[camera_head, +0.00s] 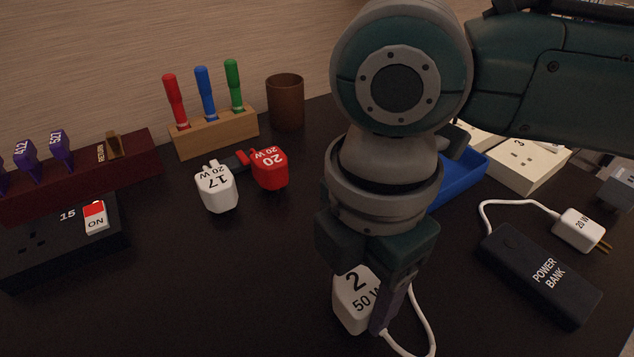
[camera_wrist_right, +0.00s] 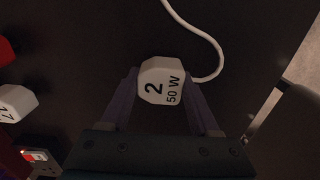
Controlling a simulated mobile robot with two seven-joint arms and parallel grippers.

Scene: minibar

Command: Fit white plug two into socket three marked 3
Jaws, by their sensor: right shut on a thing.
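White plug two (camera_head: 352,298), marked "2" and "50 W", is in my right gripper (camera_head: 385,300) at the bottom centre of the head view. In the right wrist view the plug (camera_wrist_right: 162,81) sits between both fingers of the gripper (camera_wrist_right: 160,90), with its white cable curving away. The gripper is shut on it; I cannot tell how high it is above the table. Its prongs are hidden. Socket three (camera_head: 523,160), a cream block marked "3" with slots in its top, stands at the right, partly behind my right arm. My left gripper is not in view.
A blue tray (camera_head: 458,182) lies beside the socket, partly hidden by my arm. A power bank (camera_head: 540,275) and its 20 W plug (camera_head: 579,230) lie at right. White plug 17 (camera_head: 216,188) and a red plug (camera_head: 268,169) stand left of centre. A black power strip (camera_head: 60,250) is far left.

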